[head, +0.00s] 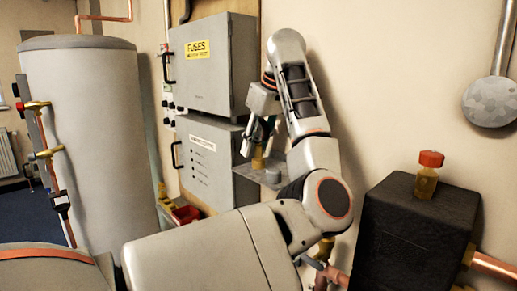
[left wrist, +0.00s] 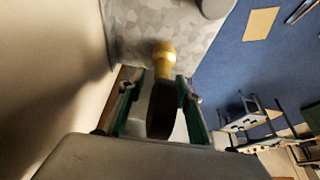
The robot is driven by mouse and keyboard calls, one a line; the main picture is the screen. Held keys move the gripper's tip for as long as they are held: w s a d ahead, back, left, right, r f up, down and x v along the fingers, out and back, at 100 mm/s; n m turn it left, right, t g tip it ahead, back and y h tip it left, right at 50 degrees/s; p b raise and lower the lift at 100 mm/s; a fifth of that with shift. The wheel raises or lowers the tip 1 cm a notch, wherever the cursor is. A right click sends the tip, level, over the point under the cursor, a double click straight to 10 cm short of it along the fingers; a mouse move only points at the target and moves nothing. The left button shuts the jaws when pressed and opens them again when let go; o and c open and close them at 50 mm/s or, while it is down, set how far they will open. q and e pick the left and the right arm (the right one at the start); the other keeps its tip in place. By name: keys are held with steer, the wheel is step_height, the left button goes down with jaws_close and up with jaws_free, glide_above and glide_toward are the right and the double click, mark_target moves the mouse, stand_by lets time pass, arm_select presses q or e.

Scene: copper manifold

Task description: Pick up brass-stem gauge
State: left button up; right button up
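In the left wrist view the dark gauge head (left wrist: 161,108) is seen edge-on between the two fingers of the left gripper (left wrist: 157,92), with the yellow brass stem (left wrist: 164,57) beyond the tips. The fingers are apart, with a visible gap on the left side of the gauge. My right gripper is not in view.
Two grey wall boxes, the upper a fuse box (head: 212,65), stand close behind the gripper. A tall grey cylinder (head: 88,130) is at left. At right, a black block (head: 415,235) carries a red-capped brass fitting (head: 428,175). A red bin (head: 186,214) sits below the boxes.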

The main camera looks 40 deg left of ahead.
arm_select(q)
steer(key=shift+x, duration=0.85)
jaws_close()
steer(key=shift+r, duration=0.1)
steer(key=shift+r, duration=0.1)
steer(key=shift+r, duration=0.3)
step_height(320, 180, up, 17)
steer(key=p, duration=0.4)
steer(key=shift+r, duration=0.1)
